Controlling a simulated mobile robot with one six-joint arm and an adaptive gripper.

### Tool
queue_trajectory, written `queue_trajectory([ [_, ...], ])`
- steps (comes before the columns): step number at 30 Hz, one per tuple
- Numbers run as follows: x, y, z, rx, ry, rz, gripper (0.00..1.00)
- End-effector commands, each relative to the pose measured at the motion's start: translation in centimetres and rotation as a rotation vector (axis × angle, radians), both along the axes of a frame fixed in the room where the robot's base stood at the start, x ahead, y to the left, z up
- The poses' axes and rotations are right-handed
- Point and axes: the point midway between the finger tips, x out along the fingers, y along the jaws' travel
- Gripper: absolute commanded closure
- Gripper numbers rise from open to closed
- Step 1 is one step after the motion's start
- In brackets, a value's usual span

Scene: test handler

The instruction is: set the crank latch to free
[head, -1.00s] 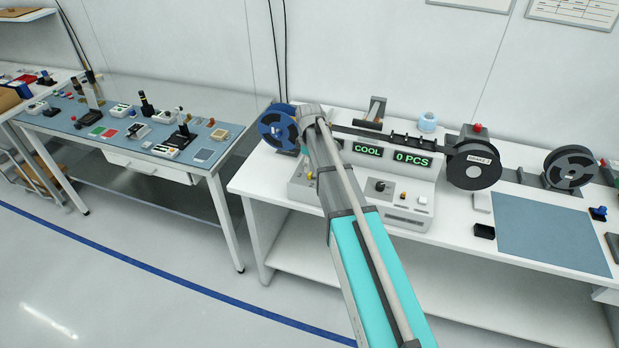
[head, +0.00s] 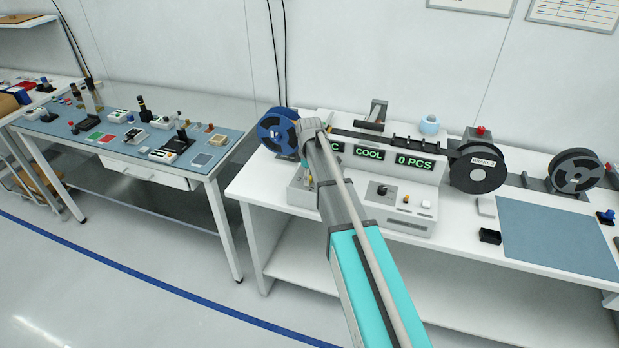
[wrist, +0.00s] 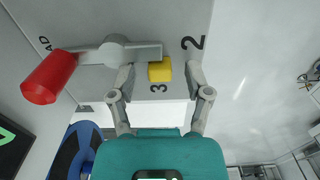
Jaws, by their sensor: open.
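In the wrist view a crank with a grey arm (wrist: 140,53) and a red knob (wrist: 48,78) sits on a grey panel. A small yellow block (wrist: 160,71) sits just below the right end of the crank arm, beside the marking 3. It is the likely latch, but I cannot tell its setting. My gripper (wrist: 159,76) is open, with one finger on each side of the yellow block. I cannot tell whether the fingers touch it. In the head view my own arm hides my gripper and the crank.
The machine's displays (head: 370,154) read COOL and 0 PCS. A blue reel (head: 278,133) is close beside my arm, and it also shows in the wrist view (wrist: 72,150). A black reel (head: 478,167) stands farther right. A bench (head: 222,148) with several small devices stands left.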

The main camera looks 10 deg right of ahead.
Motion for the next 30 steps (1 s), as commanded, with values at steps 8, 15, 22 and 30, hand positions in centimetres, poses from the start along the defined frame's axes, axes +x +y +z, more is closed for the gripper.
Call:
queue_trajectory([
  [8,0.0,0.0,0.0,0.0,0.0,0.0,0.71],
  [15,0.0,0.0,0.0,0.0,0.0,0.0,1.0],
  [22,-0.5,0.3,0.0,0.0,0.0,0.001,1.0],
  [30,-3.2,1.8,0.0,0.0,0.0,0.001,1.0],
])
